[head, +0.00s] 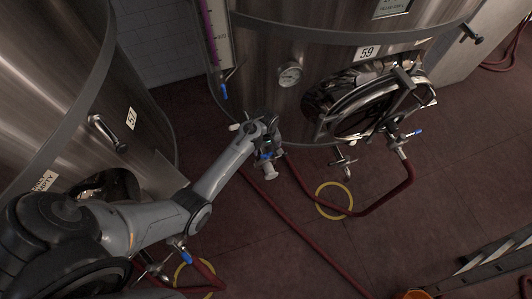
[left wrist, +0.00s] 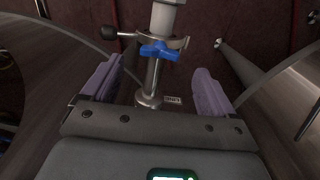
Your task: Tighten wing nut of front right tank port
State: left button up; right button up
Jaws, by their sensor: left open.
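The tank port (left wrist: 153,75) is a metal pipe fitting that stands between my left gripper's fingers in the left wrist view. A blue wing-shaped piece (left wrist: 159,51), which looks like the wing nut, sits across its metal clamp. A black knob (left wrist: 109,32) sticks out to the left of the clamp. My left gripper (left wrist: 157,82) is open, with one pale purple finger on each side of the pipe, apart from it. In the head view my left gripper (head: 266,143) is at the lower front of the steel tank (head: 262,65) labelled 59 and partly hides the port. My right gripper is not in view.
An oval hatch (head: 365,108) and a gauge (head: 290,75) are on the tank. A second port (head: 343,160) and a hose fitting (head: 400,145) are to the right. Red hoses (head: 318,238) cross the floor. Tank 57 (head: 50,70) is at the left, and a ladder (head: 485,268) at lower right.

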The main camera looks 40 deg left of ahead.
aim_at(266, 154)
pick_arm(q)
jog(key=shift+f+b, duration=0.35)
jog(key=shift+f, duration=2.35)
jog(key=c, duration=1.1)
